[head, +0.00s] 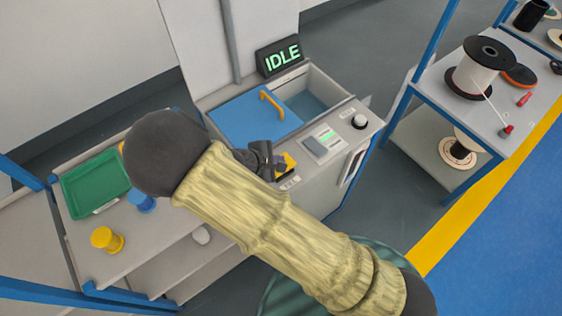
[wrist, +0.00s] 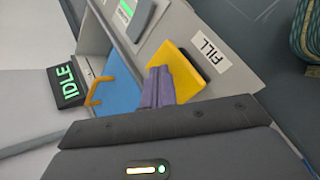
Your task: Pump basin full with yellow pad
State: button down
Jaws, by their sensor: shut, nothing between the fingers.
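The yellow pad (head: 291,163) sits on the front top edge of the grey machine, partly hidden by my gripper (head: 271,158) in the head view. In the wrist view the yellow pad (wrist: 184,62) lies just beyond my fingertips (wrist: 159,72), beside a FILL label (wrist: 212,48). My fingers are together and empty, over or against the pad; I cannot tell whether they touch it. The basin (head: 340,93) is a recess behind, partly covered by a blue lid (head: 240,115) with an orange handle. Blue-grey water or floor shows in its open part.
A sign (head: 281,58) reads IDLE in green. A green tray (head: 95,183) and yellow spool (head: 107,240) are left. A spool shelf (head: 427,85) stands right.

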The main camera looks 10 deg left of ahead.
jog(key=shift+f+b, duration=0.75)
jog(key=shift+f, duration=0.05)
dwell(0.8)
dwell(0.3)
jog(key=shift+r+p, duration=1.15)
jog(key=shift+r, duration=0.65)
notch_tip(320, 180, up, 5)
jog(key=p, duration=0.3)
jog(key=shift+p, duration=0.3)
